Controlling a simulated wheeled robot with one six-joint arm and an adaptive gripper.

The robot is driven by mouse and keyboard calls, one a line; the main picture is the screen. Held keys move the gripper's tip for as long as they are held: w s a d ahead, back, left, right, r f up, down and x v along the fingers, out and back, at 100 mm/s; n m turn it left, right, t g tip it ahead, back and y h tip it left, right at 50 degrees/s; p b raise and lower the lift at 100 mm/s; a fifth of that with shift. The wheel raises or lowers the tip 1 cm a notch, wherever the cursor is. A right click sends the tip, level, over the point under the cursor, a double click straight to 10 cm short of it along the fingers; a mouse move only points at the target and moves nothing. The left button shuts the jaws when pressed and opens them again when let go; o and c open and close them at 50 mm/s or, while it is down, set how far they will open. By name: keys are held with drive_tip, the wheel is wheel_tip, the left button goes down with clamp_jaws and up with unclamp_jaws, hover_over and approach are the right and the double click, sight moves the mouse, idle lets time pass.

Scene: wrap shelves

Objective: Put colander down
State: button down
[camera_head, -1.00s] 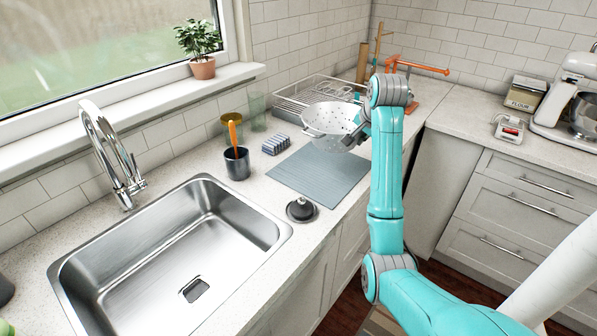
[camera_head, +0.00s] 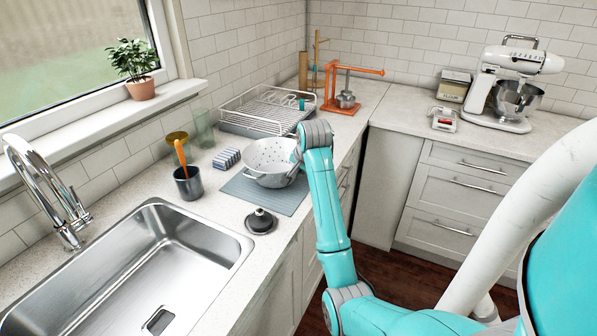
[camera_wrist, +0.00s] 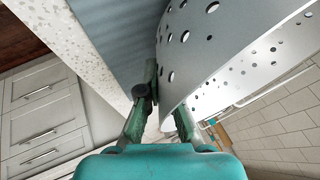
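The white, perforated colander (camera_head: 270,158) is upright and roughly level at the blue-grey mat (camera_head: 240,187) on the counter. Its base looks to be on or just above the mat; I cannot tell which. My gripper (camera_head: 297,156) is at the colander's right side, mostly hidden behind my wrist. In the wrist view, my gripper's fingers (camera_wrist: 165,108) are on either side of the colander's (camera_wrist: 225,45) edge and look closed on it. The mat (camera_wrist: 125,35) shows beside the colander there, though the exact contact is partly hidden.
A wire dish rack (camera_head: 262,104) stands behind the colander. A striped sponge (camera_head: 226,158) and a dark cup (camera_head: 188,183) with an orange utensil are left of the mat. A black sink plug (camera_head: 261,221) lies in front. The steel sink (camera_head: 140,262) is at the left.

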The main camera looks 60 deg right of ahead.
drive_tip(key=shift+f, duration=0.15)
drive_tip(key=c, duration=1.3)
unclamp_jaws()
